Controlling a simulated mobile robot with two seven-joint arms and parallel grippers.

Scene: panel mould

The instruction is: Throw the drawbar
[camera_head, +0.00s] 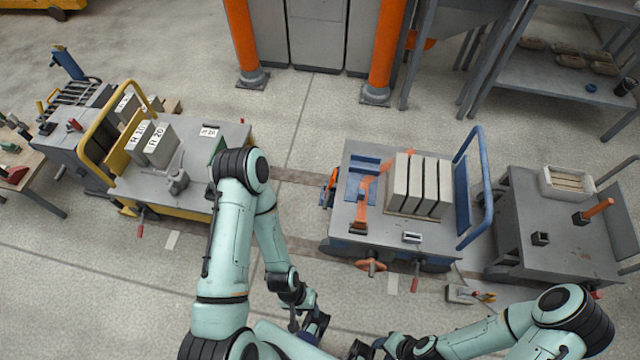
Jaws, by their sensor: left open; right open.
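A grey-topped cart with blue ends (400,233) stands right of centre. On its top, a long orange bar (364,200) runs from a dark foot up over a blue plate, beside several upright grey slabs (417,187). A small orange fitting (329,186) sits at the cart's left end. I cannot tell which of these is the drawbar. My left gripper (314,328) is low in the middle, in front of the carts and touching nothing I can see. My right gripper (361,350) is at the bottom edge, partly cut off. Both are open; their fingers are small and dark.
A yellow-railed cart (200,190) with labelled grey blocks (150,143) stands left. A grey table (555,255) with a white box (567,183) stands right. Orange posts (385,50) and a shelf (560,75) stand behind.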

